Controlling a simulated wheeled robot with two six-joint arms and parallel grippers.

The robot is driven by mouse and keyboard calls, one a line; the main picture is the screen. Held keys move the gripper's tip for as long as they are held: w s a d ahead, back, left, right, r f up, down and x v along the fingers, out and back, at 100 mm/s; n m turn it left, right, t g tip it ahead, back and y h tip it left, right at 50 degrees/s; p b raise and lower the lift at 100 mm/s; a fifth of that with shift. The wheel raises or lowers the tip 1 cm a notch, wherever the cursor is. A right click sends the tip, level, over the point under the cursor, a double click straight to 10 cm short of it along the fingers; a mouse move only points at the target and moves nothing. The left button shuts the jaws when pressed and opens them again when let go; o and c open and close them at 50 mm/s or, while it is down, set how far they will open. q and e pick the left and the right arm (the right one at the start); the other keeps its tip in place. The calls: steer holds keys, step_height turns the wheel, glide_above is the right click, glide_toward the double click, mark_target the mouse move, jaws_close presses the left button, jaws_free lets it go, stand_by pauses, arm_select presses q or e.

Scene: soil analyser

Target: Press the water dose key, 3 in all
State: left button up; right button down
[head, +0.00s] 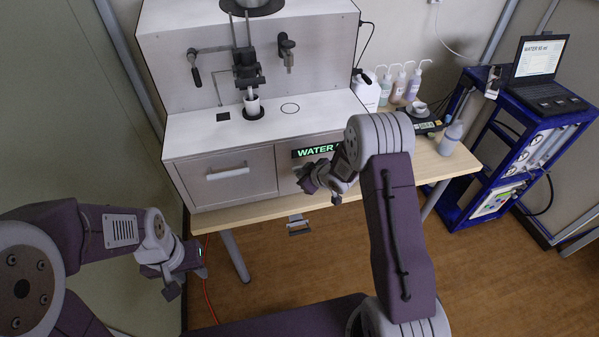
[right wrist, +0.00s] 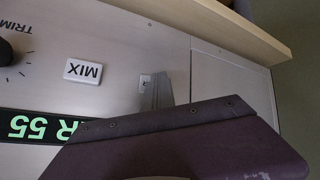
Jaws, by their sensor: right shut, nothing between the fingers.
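The analyser (head: 255,130) is a pale cabinet; its dark display (head: 303,153) shows green "WATER", the rest hidden behind my right arm. In the right wrist view the panel is upside down and the display (right wrist: 30,126) ends in "R 55". A small pale key (right wrist: 145,80) lies right at the tip of my right gripper (right wrist: 158,92); the finger partly covers it and any label is unreadable. I cannot tell whether they touch. My right gripper (head: 322,188) is shut and empty at the front panel. My left gripper (head: 187,280) hangs left of the bench, away from the panel.
A drawer (head: 228,175) is at the left. Several bottles (head: 399,83) stand on the bench. A laptop (head: 538,60) on a blue cart also shows a water reading.

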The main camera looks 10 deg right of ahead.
steer(key=shift+s+b, duration=0.3)
steer(key=shift+s, duration=0.55)
steer(key=s+b, duration=0.1)
steer(key=s, duration=0.4)
steer(key=shift+d+b, duration=0.1)
steer(key=shift+b, duration=0.2)
stand_by(0.3)
